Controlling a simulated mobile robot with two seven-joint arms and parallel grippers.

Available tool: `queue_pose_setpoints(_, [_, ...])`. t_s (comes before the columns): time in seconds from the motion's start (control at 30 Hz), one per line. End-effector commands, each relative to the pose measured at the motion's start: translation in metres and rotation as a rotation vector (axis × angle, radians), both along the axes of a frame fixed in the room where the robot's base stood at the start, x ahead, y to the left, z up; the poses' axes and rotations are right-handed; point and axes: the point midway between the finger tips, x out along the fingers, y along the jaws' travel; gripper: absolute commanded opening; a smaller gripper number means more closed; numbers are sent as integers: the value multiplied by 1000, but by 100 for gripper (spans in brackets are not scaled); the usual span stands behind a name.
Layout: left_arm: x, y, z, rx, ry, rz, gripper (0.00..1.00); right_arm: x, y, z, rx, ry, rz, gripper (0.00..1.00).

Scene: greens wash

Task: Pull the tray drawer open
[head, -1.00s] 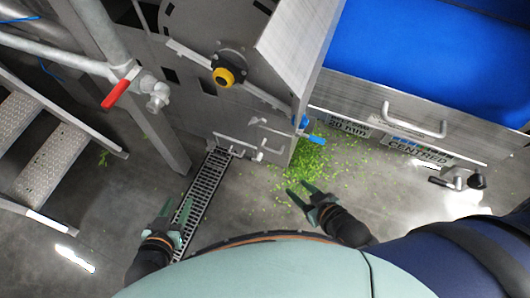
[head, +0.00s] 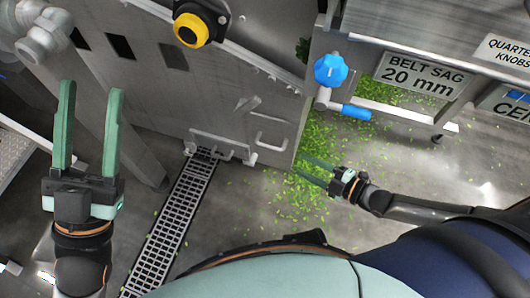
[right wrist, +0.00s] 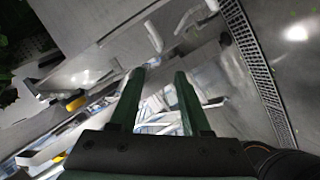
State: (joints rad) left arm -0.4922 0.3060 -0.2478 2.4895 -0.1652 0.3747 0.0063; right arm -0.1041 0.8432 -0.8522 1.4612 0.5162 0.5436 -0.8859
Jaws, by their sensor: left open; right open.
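The grey machine's lower panel (head: 225,95) carries a small bar handle (head: 270,132) near its bottom right. A low metal front with a rail (head: 222,146) sits at floor level left of it. I cannot tell for sure which of these belongs to the tray drawer. My left gripper (head: 90,90) is open and empty, raised at the far left with fingers pointing up the picture, apart from the panel. My right gripper (head: 302,166) is open and empty, right of and below the handle, fingers pointing left. Its open fingers also show in the right wrist view (right wrist: 160,73).
A floor drain grate (head: 170,225) runs toward me below the panel. Green scraps (head: 320,150) litter the floor around my right gripper. Open floor lies right of the scraps.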

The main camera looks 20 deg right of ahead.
Motion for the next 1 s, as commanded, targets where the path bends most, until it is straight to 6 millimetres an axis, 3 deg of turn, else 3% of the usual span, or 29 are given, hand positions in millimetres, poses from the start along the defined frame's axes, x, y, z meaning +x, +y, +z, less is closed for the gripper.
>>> queue_pose_setpoints(0.03, [-5, -1, -3, -2, -26, -7, 50, 2, -6, -9, -18, -16, 4, 47])
queue_pose_setpoints(0.23, [-10, -2, -3, -1, -56, -14, 50, 11, -6, -12, -31, -40, 9, 47])
queue_pose_setpoints(0.7, [-8, -7, -46, 32, -41, 0, 50, 79, 48, -33, -30, -39, 9, 47])
queue_pose_setpoints(1.0, [-7, -8, -56, 44, -38, 5, 50, 98, 64, -36, -31, -35, 9, 47])
